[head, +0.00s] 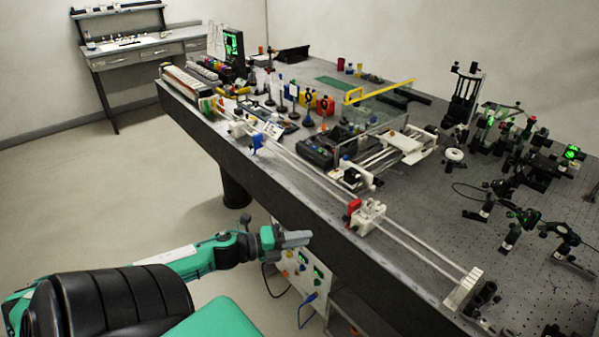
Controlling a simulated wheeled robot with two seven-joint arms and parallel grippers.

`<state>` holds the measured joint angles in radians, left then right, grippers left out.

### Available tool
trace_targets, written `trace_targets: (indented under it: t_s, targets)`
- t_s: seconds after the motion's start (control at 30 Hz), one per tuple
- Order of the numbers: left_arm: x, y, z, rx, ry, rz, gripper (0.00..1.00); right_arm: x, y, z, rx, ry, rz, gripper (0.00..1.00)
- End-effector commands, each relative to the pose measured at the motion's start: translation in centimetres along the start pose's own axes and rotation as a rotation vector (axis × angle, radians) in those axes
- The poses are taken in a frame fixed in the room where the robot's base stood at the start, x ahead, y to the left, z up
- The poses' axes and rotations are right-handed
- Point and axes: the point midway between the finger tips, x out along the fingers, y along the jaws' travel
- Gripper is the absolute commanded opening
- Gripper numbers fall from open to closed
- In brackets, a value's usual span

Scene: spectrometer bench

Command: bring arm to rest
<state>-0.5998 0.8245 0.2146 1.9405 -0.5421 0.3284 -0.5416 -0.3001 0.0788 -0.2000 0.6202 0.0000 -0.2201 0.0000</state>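My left arm (215,252) comes in from the left, green with a dark wrist. My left gripper (295,239) is a grey tool at its end, off the near side of the bench and apart from it. Its fingers look close together, but the view is too small to tell whether they are open or shut. I see nothing clearly held in it. My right gripper is not in view.
The long dark optical bench (420,285) carries a pair of white rails, a red block (353,206) and many optical mounts. A white control box (303,275) with cables sits below its near edge. A side desk (135,50) stands at the back left. The floor at left is clear.

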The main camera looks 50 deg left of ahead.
Motion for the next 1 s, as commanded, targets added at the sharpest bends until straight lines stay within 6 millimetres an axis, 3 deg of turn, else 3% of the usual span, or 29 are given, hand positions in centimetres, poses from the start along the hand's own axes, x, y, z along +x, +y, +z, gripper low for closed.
trace_targets:
  t_s: [0.43, 0.57, 0.67, 0.77, 0.87, 1.0]
  targets:
    - [0.0, 0.1, 0.0, -0.001, -0.001, 0.001, 0.24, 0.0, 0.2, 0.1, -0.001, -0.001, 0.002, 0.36]
    - [-0.2, 2.1, 0.5, -0.053, -0.038, 0.027, 0.24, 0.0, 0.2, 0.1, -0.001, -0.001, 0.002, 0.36]
    - [-1.0, 6.8, 1.2, -0.173, -0.121, 0.085, 0.24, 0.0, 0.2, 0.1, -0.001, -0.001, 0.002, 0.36]
    - [-2.5, 13.7, 1.3, -0.353, -0.240, 0.170, 0.24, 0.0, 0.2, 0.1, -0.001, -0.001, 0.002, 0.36]
    - [-4.4, 21.1, -0.2, -0.544, -0.361, 0.262, 0.24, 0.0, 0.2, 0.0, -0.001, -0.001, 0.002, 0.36]
    - [-7.2, 30.6, -4.6, -0.798, -0.518, 0.389, 0.24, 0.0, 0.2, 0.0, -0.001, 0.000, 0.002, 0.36]
